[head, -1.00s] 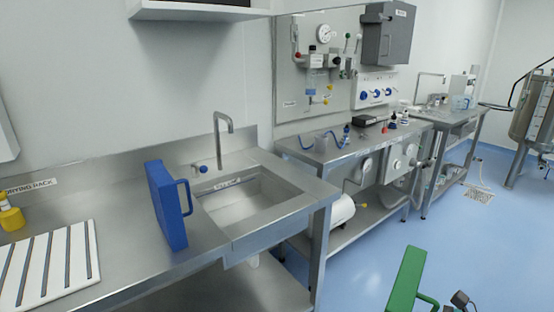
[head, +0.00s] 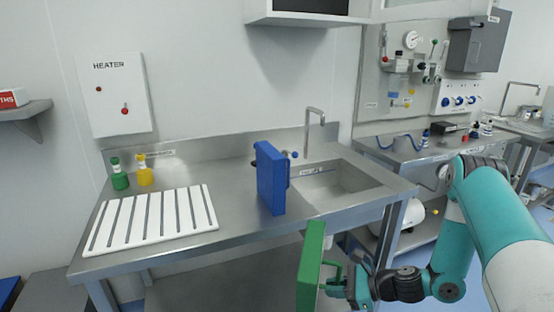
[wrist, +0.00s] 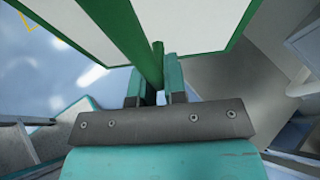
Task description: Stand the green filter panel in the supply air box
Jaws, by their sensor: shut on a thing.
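The green filter panel (head: 310,266) is upright at the bottom of the head view, in front of the steel bench. My gripper (head: 338,287) is shut on the panel's side handle. In the wrist view the fingers of my gripper (wrist: 157,84) close on the green handle bar, and the panel's pale face with green frame (wrist: 185,22) fills the top. The panel's lower end is cut off in the head view. I cannot make out a supply air box in these frames.
A blue panel (head: 271,178) stands on the bench left of the sink (head: 335,182). A white slotted drying rack (head: 150,216) lies on the bench's left. Green (head: 119,175) and yellow (head: 145,172) bottles stand behind it. A heater box (head: 114,95) hangs on the wall.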

